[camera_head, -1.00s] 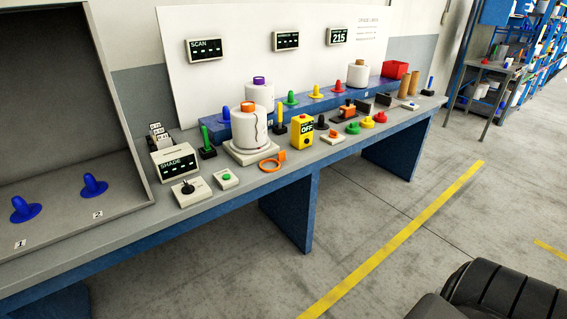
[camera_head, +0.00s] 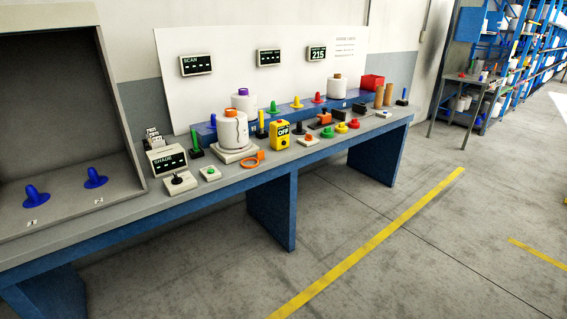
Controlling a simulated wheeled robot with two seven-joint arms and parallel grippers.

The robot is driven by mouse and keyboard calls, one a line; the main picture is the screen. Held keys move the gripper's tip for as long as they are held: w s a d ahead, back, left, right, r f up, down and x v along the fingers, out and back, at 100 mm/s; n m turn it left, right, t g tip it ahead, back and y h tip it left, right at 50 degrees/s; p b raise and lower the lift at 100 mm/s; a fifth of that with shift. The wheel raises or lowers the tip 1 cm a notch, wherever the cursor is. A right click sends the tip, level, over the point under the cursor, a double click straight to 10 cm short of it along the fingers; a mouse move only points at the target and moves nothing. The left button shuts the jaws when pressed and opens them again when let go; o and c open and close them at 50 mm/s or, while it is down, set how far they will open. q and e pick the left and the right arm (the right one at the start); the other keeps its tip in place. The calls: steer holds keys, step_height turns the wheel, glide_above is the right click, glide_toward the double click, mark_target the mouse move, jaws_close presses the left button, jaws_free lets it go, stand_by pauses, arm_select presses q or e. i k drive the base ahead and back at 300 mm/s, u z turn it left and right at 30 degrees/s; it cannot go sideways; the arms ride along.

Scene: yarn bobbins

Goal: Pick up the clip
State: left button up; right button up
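No part is labelled as a clip. An orange ring with an upright tab (camera_head: 250,163) lies near the front edge of the workbench (camera_head: 215,188), and it may be the clip, but I cannot tell for sure. It lies right of the white bobbin (camera_head: 232,134) on its pale square base, and left of the yellow box marked OFF (camera_head: 279,137). Nothing is touching it from above. Neither of my grippers is in view.
A joystick box (camera_head: 180,182) and a green-button box (camera_head: 210,174) sit left of the ring. Several coloured cones stand along the bench and blue riser. A grey cabinet (camera_head: 120,110) with blue cones (camera_head: 95,178) is at left. The floor (camera_head: 400,260) in front is clear.

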mark_target(260, 155)
steer(key=z, duration=0.5)
steer(key=i, duration=0.7)
steer(key=z, duration=0.9)
steer(key=i, duration=2.05)
steer(key=u, duration=1.3)
steer(key=i, duration=0.65)
steer(key=u, duration=0.55)
